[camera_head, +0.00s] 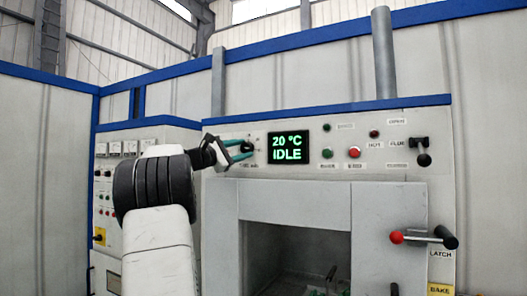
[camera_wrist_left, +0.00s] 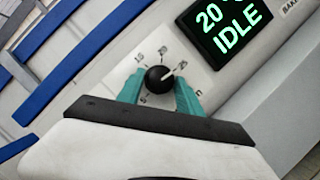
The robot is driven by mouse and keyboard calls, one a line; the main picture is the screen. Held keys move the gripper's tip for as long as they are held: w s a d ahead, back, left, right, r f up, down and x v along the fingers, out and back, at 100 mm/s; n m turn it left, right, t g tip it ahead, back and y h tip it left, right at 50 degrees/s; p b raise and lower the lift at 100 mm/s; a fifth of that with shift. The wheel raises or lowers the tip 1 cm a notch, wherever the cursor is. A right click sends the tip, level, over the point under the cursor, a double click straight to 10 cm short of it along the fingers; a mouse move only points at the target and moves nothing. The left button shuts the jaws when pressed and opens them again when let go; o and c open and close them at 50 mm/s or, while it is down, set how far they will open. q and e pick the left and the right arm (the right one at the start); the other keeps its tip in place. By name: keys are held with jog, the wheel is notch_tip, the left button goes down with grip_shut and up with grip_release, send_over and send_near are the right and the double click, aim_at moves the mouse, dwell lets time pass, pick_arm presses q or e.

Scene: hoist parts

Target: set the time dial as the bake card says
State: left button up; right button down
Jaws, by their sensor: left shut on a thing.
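The time dial is a round black knob (camera_wrist_left: 159,79) on a white plate with printed numbers. Its white pointer line faces up and right in the left wrist view; 15 shows at the upper left, and the other numbers are hard to read. My left gripper (camera_wrist_left: 158,84) has its teal fingers on both sides of the knob and is shut on it. In the head view the left gripper (camera_head: 246,149) reaches the panel just left of the display. A yellow card (camera_head: 440,289) reading BAKE shows at the lower right edge, its lower part cut off. My right gripper is not in view.
The display (camera_head: 288,147) reads 20 °C IDLE. Green (camera_head: 327,153) and red (camera_head: 354,153) buttons and a black flue lever (camera_head: 422,150) sit to its right. Below is an open furnace chamber (camera_head: 290,250) with a red-knobbed latch handle (camera_head: 420,237) at its right. Unclear small parts show at the bottom.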

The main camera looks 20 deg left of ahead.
pick_arm(q)
jog(key=shift+m+g, duration=0.3)
jog(key=shift+m, duration=0.3)
jog(key=o, duration=1.3)
jog(key=shift+c, duration=0.2)
jog(key=v, duration=0.8)
jog(key=shift+w, duration=0.1)
